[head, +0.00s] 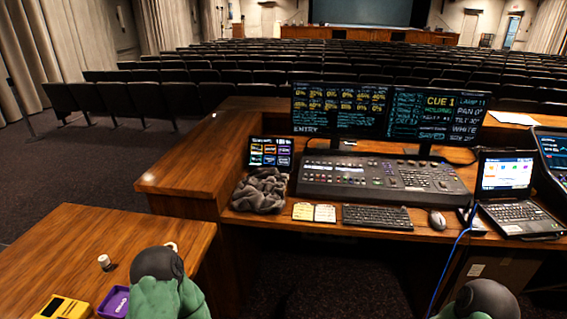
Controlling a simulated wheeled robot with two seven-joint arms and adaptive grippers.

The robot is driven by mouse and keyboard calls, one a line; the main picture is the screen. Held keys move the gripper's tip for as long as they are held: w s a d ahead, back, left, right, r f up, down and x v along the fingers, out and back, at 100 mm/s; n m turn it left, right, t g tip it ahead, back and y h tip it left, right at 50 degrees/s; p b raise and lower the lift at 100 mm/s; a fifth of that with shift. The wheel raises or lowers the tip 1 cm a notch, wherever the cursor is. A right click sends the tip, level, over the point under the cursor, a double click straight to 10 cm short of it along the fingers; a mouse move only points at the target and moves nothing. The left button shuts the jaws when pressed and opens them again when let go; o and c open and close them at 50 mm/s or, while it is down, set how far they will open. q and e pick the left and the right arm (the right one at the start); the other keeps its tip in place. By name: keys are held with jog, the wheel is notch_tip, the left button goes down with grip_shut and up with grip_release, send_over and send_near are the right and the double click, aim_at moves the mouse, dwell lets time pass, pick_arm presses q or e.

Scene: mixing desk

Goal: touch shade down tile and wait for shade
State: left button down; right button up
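A small upright touch panel (270,153) with rows of small coloured tiles stands at the left end of the mixing desk, left of the console. Its lettering is too small to read, so I cannot tell which tile is the shade down one. A crumpled grey cloth (261,190) lies just in front of the panel, close to its lower edge. No window shade can be made out for certain. Green, dark-capped parts of my arms show at the bottom edge, but neither gripper can be seen.
The desk holds a lighting console (385,178), two monitors (340,108), two small cards (314,212), a keyboard (378,217), a mouse (437,220) and a laptop (507,175). A blue cable (447,270) hangs in front. A wooden side table (130,235) carries a yellow device (62,308) and purple tray (114,301).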

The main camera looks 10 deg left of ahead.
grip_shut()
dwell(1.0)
